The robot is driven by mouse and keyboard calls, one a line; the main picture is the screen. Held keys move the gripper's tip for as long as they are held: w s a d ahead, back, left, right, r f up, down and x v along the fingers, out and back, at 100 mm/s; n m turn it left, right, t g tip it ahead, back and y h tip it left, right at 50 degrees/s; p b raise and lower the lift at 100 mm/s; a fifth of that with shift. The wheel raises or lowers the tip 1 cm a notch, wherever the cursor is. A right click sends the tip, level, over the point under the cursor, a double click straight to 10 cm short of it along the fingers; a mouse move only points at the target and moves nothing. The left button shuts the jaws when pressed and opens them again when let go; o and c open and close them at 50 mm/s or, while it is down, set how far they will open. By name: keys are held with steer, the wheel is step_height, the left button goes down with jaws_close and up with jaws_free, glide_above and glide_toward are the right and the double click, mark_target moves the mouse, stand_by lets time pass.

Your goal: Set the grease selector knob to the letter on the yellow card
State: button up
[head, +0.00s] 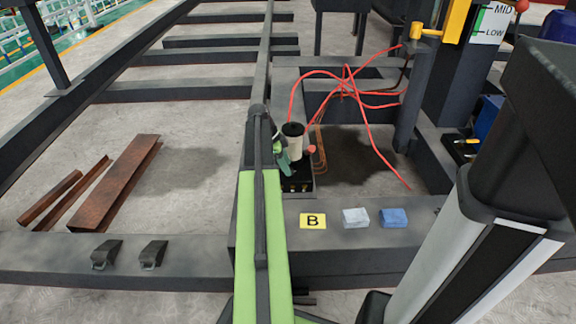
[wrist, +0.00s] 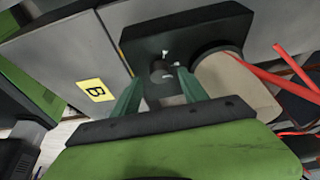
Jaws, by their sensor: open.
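The yellow card (head: 313,221) lies on the dark frame beam and reads B; it also shows in the wrist view (wrist: 96,90). The grease unit is a black box (wrist: 215,22) with a beige cylinder (wrist: 236,84), which stands just behind my arm in the head view (head: 296,143). A small dark round knob (wrist: 161,72) sits at the front of the box. My gripper (wrist: 160,84) is open, its two green fingers on either side of the knob; I cannot tell whether they touch it. The knob's letters are not readable. In the head view my gripper (head: 281,158) is partly hidden by my arm.
Red hoses (head: 350,90) loop behind and right of the unit. A pale blue block (head: 355,218) and a blue block (head: 394,217) lie right of the card. Rusty steel pieces (head: 115,185) lie on the floor at left. A dark post (head: 410,100) stands at right.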

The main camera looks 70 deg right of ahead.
steer(key=p+v, duration=1.3)
steer(key=v, duration=0.2)
steer(key=shift+r, duration=0.3)
steer(key=shift+a, duration=0.1)
steer(key=w+a+n, duration=0.2)
steer(key=w+a, duration=0.5)
steer(key=w, duration=0.6)
steer(key=w+a+n+t, duration=0.1)
steer(key=w+a+n, duration=0.1)
steer(key=w+a, duration=0.45)
steer(key=w+a+n+h, duration=0.15)
steer(key=w+a, duration=0.25)
steer(key=a, duration=0.6)
steer(key=w+a+n+t, duration=0.1)
steer(key=w+a+n, duration=0.2)
steer(key=w+a, duration=0.35)
steer(key=a+f+n+t, duration=0.1)
steer(key=a+n, duration=0.6)
steer(key=a, duration=1.5)
steer(key=s+a+n+t+y, duration=0.1)
steer(key=s+a+n+y, duration=0.3)
steer(key=a+n, duration=1.05)
step_height(320, 180, up, 31)
steer(key=n+p, duration=0.1)
steer(key=p, duration=3.1)
steer(key=shift+s+d+n+h, duration=0.25)
steer(key=shift+s+n+h, duration=0.15)
steer(key=shift+s+h, duration=0.05)
